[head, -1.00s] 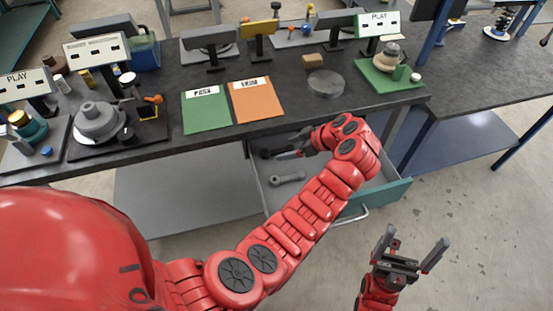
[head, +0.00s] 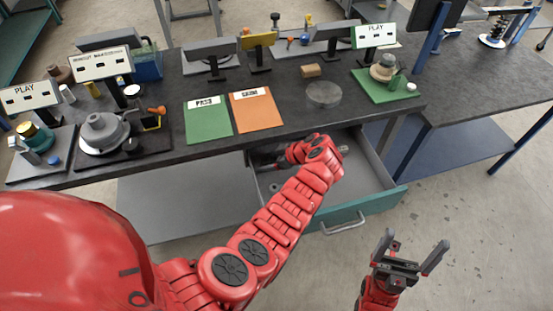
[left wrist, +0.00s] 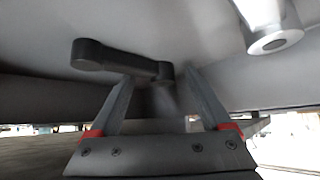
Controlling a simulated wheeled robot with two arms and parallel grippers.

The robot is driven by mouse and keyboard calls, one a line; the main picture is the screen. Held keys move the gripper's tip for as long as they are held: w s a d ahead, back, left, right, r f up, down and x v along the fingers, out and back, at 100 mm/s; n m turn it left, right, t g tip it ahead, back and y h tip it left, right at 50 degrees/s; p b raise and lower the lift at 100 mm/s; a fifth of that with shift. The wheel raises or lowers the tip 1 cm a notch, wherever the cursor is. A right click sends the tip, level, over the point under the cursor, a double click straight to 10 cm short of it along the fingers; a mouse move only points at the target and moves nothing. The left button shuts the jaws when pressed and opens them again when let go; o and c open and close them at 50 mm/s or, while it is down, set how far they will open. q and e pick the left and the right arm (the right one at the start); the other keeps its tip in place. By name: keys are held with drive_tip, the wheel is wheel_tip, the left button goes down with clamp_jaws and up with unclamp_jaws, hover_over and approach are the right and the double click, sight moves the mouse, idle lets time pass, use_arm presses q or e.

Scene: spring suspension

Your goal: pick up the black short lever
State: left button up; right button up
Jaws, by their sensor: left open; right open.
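The black short lever (left wrist: 98,54) shows in the left wrist view as a dark bar with rounded ends, lying on a pale surface. Its right end lies just beyond and between the fingertips of my left gripper (left wrist: 160,80). The jaws are open, and the lever's longer part reaches out past the left finger. In the head view my left arm reaches into the open drawer (head: 376,207); my forearm and wrist hide most of that gripper, and I cannot make out the lever there. My right gripper (head: 415,244) is open and empty, in front of the drawer and to its right.
A shiny pale cylindrical part (left wrist: 272,32) lies at the upper right of the left wrist view, close to the right finger. The workbench top (head: 290,70) overhangs the drawer's back. It carries green and orange mats, fixtures and signs. Bare floor lies around my right gripper.

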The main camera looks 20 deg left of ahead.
use_arm(q)
clamp_jaws()
idle(0.3)
drive_tip(key=shift+r, duration=0.15)
